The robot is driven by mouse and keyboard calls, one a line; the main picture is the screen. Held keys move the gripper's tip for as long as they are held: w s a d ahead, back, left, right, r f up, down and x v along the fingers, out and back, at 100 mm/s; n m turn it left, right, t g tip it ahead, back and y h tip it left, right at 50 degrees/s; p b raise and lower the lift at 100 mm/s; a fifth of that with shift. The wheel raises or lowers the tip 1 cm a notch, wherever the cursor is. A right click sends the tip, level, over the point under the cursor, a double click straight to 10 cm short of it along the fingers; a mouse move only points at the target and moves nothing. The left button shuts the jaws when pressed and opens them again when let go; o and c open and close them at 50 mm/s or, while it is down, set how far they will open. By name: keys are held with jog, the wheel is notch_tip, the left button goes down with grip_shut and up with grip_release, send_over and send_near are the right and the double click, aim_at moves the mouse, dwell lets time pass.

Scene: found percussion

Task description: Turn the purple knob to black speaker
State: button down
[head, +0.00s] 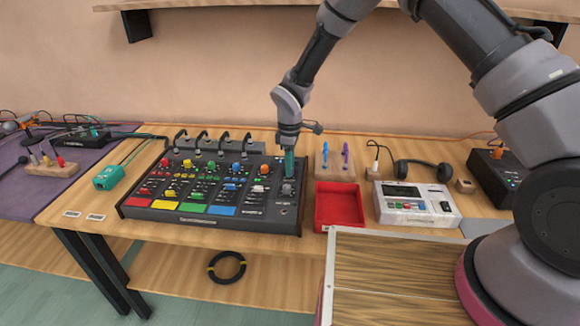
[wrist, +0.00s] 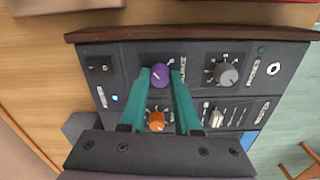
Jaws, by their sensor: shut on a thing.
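The purple knob (wrist: 160,76) sits on the dark panel of the mixing console and shows in the wrist view between my two teal fingers. My gripper (wrist: 161,80) is shut on it, with one finger on each side. Small pale marks ring the knob, but they are too small to read, so I cannot tell which is the black speaker or where the knob points. In the head view my gripper (head: 289,168) points down onto the right part of the console (head: 195,217), and the purple knob is hidden there.
A grey knob (wrist: 227,75) and an orange knob (wrist: 156,121) are close to my fingers. A black rocker switch (wrist: 98,66) is on the same panel. A red tray (head: 339,206), a wooden block with pegs (head: 335,172) and a white device (head: 416,205) stand right of the console.

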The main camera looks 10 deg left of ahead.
jog(key=m, duration=0.4)
jog(key=shift+m, duration=0.4)
jog(key=m, duration=0.3)
jog(key=shift+m, duration=0.3)
jog(key=m, duration=0.4)
jog(key=shift+m, duration=2.1)
jog(key=c, duration=0.6)
grip_release()
jog(key=shift+r, duration=0.1)
notch_tip(320, 180, up, 11)
jog(key=shift+f, duration=0.15)
